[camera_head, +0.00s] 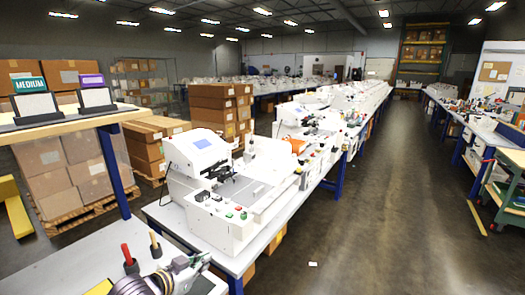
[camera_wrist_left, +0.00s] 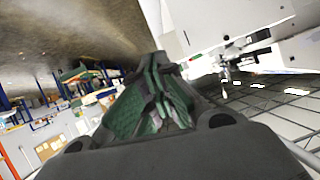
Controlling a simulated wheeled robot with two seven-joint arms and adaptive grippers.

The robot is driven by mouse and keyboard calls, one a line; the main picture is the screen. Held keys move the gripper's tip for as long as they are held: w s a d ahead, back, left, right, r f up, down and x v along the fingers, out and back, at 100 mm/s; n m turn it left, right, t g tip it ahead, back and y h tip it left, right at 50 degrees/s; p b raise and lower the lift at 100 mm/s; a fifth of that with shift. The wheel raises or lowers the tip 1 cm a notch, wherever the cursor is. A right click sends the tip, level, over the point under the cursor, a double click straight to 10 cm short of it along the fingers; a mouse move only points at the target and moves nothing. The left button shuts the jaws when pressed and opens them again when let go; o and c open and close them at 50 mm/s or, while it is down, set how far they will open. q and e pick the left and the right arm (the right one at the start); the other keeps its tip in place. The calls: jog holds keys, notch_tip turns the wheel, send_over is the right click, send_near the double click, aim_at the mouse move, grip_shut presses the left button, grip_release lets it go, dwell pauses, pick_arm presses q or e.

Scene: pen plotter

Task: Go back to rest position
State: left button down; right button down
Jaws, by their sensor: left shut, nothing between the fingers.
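My left gripper (camera_wrist_left: 160,85) fills the middle of the left wrist view, its dark fingers with green pads closed together and nothing between them. In the head view part of my left arm shows at the bottom edge, over the near grey table. The white pen plotter (camera_head: 232,222) with a small screen stands on the long table beyond it. A white machine body (camera_wrist_left: 225,25) also shows in the left wrist view, to the upper right of the fingers. My right gripper is in neither view.
A red pen-like stick (camera_head: 126,252) and a tan one (camera_head: 155,240) stand in black holders near my left arm. A shelf (camera_head: 75,122) at left bears signs labelled MEDIUM and a purple one. Cardboard boxes (camera_head: 212,105) are stacked behind.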

pick_arm(q)
jog(key=s+a+f+n+g+y, duration=0.2)
jog(key=s+f+g+y, duration=0.15)
jog(key=s+f, duration=0.65)
jog(key=s+a+f+n+g+y, duration=0.25)
jog(key=s+f+g, duration=0.3)
jog(key=s, duration=0.75)
notch_tip(320, 180, down, 33)
jog(key=s, duration=0.3)
jog(key=s+a+f, duration=0.2)
jog(key=s+f, duration=0.8)
jog(key=s+a+f+g, duration=0.1)
jog(key=s+a+f, duration=0.2)
jog(key=s+f, duration=0.6)
jog(key=shift+s+a+f, duration=0.25)
jog(key=shift+s+f, duration=0.1)
jog(key=shift+s, duration=0.85)
jog(key=shift+s, duration=0.15)
